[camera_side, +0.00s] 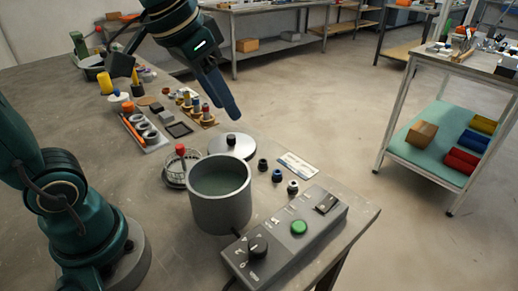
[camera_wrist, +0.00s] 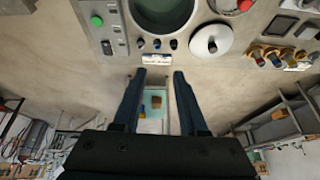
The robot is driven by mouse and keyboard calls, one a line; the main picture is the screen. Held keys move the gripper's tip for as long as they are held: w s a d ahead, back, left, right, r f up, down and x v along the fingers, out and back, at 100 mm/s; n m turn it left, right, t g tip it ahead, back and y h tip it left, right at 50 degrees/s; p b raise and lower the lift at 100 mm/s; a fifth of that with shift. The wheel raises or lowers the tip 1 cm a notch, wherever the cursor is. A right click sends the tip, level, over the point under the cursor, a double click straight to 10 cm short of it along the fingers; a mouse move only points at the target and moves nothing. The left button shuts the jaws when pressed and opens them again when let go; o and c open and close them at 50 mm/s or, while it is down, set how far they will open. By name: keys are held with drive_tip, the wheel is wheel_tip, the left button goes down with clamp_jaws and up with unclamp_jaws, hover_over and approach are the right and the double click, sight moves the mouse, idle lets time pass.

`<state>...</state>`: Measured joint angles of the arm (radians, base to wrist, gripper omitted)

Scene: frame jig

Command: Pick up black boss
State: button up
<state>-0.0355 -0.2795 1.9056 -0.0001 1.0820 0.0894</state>
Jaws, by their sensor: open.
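Three small round bosses stand in a row on the bench, right of the grey pot. The black boss (camera_side: 263,165) looks to be the far one, beside the silver lid. In the wrist view the black boss (camera_wrist: 173,44) is at the right end of the row. My gripper (camera_side: 233,112) is above the bench, higher than the bosses and apart from them. In the wrist view my gripper (camera_wrist: 160,74) shows two spread fingers with nothing between them.
The grey pot (camera_side: 220,207) and a control box (camera_side: 285,240) with a green button flank the row. A white label (camera_side: 297,165) lies at the bench edge. A rack of pegs (camera_side: 195,108) stands farther back.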

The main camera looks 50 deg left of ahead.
drive_tip(key=w+a+f+g, duration=0.1)
drive_tip(key=w+f, duration=0.1)
drive_tip(key=w, duration=0.5)
drive_tip(key=g, duration=0.3)
hover_over(263, 161)
drive_tip(key=f, duration=1.1)
drive_tip(key=shift+w+d+f, duration=0.15)
drive_tip(key=shift+w+f, duration=0.15)
drive_tip(key=shift+f, duration=0.05)
drive_tip(key=shift+n+g, duration=0.3)
drive_tip(key=shift+g, duration=0.2)
drive_tip(key=f, duration=0.6)
drive_tip(key=shift+s+f, duration=0.15)
drive_tip(key=shift+s, duration=0.2)
drive_tip(key=shift+f, duration=0.75)
clamp_jaws()
